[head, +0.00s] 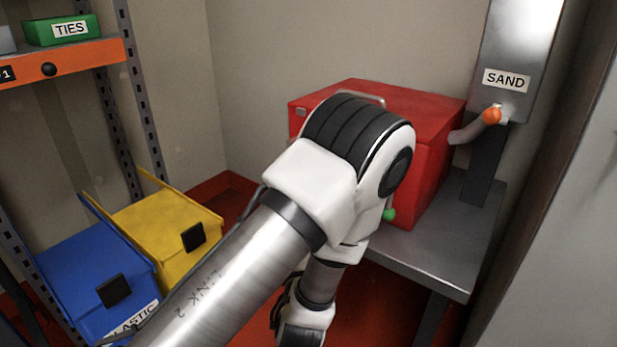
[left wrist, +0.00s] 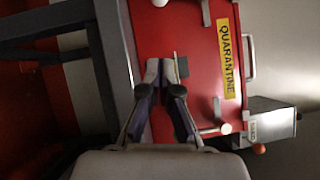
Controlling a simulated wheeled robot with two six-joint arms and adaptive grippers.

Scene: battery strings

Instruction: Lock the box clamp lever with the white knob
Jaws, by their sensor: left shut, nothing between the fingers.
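The red box (head: 436,170) stands on a grey metal bench. Its front also shows in the left wrist view (left wrist: 200,90), with a yellow QUARANTINE label. A white knob (left wrist: 160,3) is at the top edge of the left wrist view, partly cut off. A pale clamp part (left wrist: 206,12) is near it. My left gripper (left wrist: 161,68) is shut and empty in front of the box, apart from the white knob. In the head view my left arm hides most of the box front and the white knob. A green knob (head: 389,214) shows beside my arm.
The grey bench (head: 440,262) extends to the right. A SAND hopper (head: 520,55) with an orange knob (head: 492,115) stands beside the box. Yellow (head: 165,225) and blue (head: 85,270) bins are left.

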